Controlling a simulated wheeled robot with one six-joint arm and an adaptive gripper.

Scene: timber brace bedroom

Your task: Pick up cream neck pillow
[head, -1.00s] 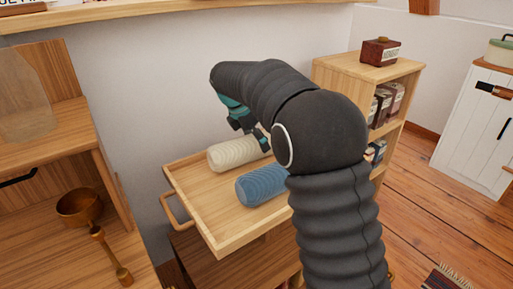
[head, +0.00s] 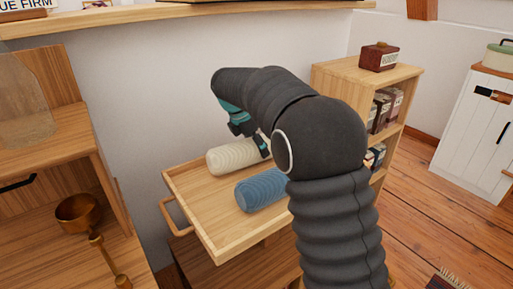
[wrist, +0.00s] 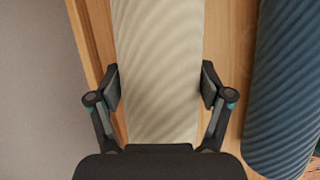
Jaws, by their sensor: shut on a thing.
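The cream neck pillow (head: 232,156) is a ribbed roll on the wooden tray (head: 228,245), near its back edge. It also fills the middle of the wrist view (wrist: 158,70). My gripper (head: 262,143) reaches down over the pillow's right part in the head view. In the wrist view my gripper (wrist: 159,88) has one finger pad against each long side of the pillow, shut on it. The pillow appears to rest on the tray still. My arm hides its right end in the head view.
A blue ribbed roll (head: 262,189) lies on the tray in front of the cream one, and beside it in the wrist view (wrist: 285,85). A wooden shelf (head: 345,72) stands right, a wooden unit with a brass-coloured cup (head: 78,211) left. The wall is close behind.

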